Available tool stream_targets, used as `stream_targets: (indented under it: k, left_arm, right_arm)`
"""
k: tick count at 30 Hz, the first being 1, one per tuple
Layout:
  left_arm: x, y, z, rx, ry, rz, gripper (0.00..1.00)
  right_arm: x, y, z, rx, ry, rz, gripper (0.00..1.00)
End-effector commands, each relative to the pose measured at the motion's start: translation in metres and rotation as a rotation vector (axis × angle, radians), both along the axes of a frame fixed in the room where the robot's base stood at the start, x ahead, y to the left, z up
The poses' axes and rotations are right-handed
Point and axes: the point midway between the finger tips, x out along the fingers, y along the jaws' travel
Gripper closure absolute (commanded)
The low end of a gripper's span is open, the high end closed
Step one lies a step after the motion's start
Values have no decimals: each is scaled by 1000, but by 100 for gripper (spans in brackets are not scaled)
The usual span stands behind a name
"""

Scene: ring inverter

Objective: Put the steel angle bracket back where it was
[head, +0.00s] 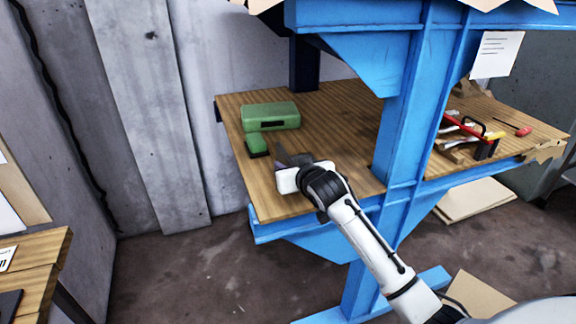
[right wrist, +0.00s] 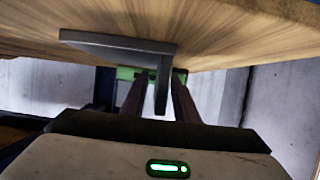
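The steel angle bracket (head: 282,154) is a dark grey L-shaped piece near the left part of the wooden bench top (head: 335,110), partly hidden by my right gripper (head: 302,163) in the head view. In the right wrist view the bracket (right wrist: 115,43) shows one long leg across the wood and a short leg hanging between the two fingers of my right gripper (right wrist: 158,95). The fingers stand apart, with narrow gaps beside the short leg. I cannot tell whether the bracket touches the bench. My left gripper is not in view.
A green case (head: 270,117) and a small green box (head: 256,146) stand just behind the gripper. Blue steel posts (head: 405,120) split the bench. Several tools lie in a wooden rack (head: 462,150) at the right. The bench middle is clear.

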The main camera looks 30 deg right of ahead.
Motion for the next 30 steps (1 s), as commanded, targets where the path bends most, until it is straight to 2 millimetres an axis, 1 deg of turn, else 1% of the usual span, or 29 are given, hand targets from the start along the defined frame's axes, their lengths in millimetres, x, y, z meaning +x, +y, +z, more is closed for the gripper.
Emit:
stream_targets:
  k: [4, 8, 18, 21, 25, 30]
  left_arm:
    - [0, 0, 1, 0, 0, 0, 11]
    - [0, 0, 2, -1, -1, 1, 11]
    - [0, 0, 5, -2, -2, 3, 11]
    - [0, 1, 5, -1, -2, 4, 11]
    - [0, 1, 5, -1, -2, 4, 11]
    - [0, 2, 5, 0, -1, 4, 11]
  right_arm:
    - [-3, 1, 1, 0, 1, 0, 72]
    - [-16, 4, 7, 0, -1, 1, 72]
    - [-77, 19, 33, 1, -1, 1, 72]
    - [-91, 22, 39, 1, -1, 1, 72]
    - [-103, 25, 44, 1, -1, 0, 72]
    - [-108, 26, 46, 1, 1, -1, 72]
